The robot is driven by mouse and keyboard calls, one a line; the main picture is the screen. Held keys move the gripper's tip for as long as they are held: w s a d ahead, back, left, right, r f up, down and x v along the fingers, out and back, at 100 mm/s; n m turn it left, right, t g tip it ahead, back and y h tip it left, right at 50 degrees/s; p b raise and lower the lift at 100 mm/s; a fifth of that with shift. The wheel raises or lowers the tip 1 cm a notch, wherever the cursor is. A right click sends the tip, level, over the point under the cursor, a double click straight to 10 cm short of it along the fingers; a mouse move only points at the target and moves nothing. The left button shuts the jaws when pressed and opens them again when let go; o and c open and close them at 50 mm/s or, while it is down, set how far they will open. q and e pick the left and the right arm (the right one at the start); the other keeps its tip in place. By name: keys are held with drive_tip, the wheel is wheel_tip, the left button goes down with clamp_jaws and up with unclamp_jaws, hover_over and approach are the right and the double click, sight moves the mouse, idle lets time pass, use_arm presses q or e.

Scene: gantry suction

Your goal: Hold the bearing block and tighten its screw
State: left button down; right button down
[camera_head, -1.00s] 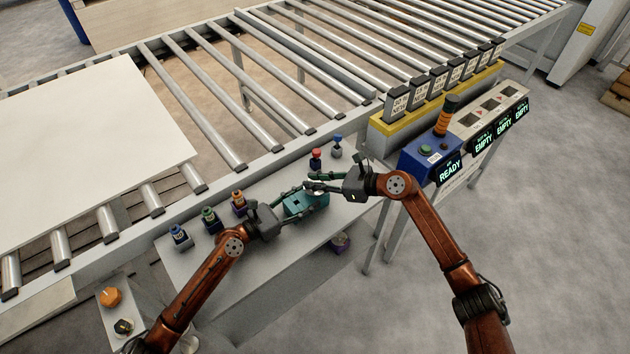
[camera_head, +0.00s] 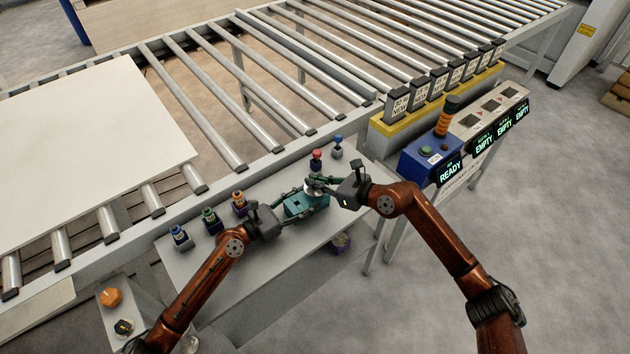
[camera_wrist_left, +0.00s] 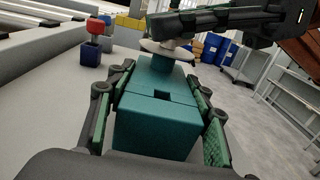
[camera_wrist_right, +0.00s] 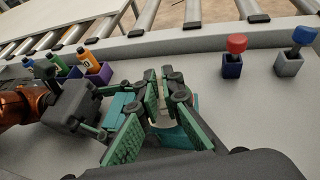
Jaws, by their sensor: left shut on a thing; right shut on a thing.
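The teal bearing block (camera_head: 313,209) sits on the grey bench; it also shows in the left wrist view (camera_wrist_left: 155,130). My left gripper (camera_head: 297,207) is shut on the block, with a green pad on each side of it. The screw, with a pale round disc-like head (camera_wrist_left: 167,51), stands on the far end of the block. My right gripper (camera_head: 315,187) is shut on the screw head from above. In the right wrist view its fingers (camera_wrist_right: 165,100) close around the pale head and hide much of it. I cannot tell how deep the screw sits.
A red-topped holder (camera_head: 316,159) and a blue-topped holder (camera_head: 337,147) stand behind the block. Several small bottles in holders (camera_head: 208,220) line the bench's left. A roller conveyor (camera_head: 215,115) runs behind. A blue control box (camera_head: 425,158) stands right of the bench.

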drive_tip(key=m+t+h, duration=0.1)
drive_tip(key=f+m+t+h, duration=0.1)
drive_tip(key=shift+s+m, duration=0.3)
drive_tip(key=shift+f+m+t+h, duration=0.1)
drive_tip(key=shift+m+t+h, duration=0.7)
drive_tip(key=shift+m+h, duration=0.35)
drive_tip(key=shift+w+h, duration=0.1)
drive_tip(key=shift+h, duration=0.15)
drive_tip(key=c, duration=2.1)
unclamp_jaws()
drive_tip(key=shift+w+d, duration=0.1)
drive_tip(key=shift+d, duration=0.1)
drive_tip(key=v, duration=1.2)
drive_tip(key=shift+r, duration=0.4)
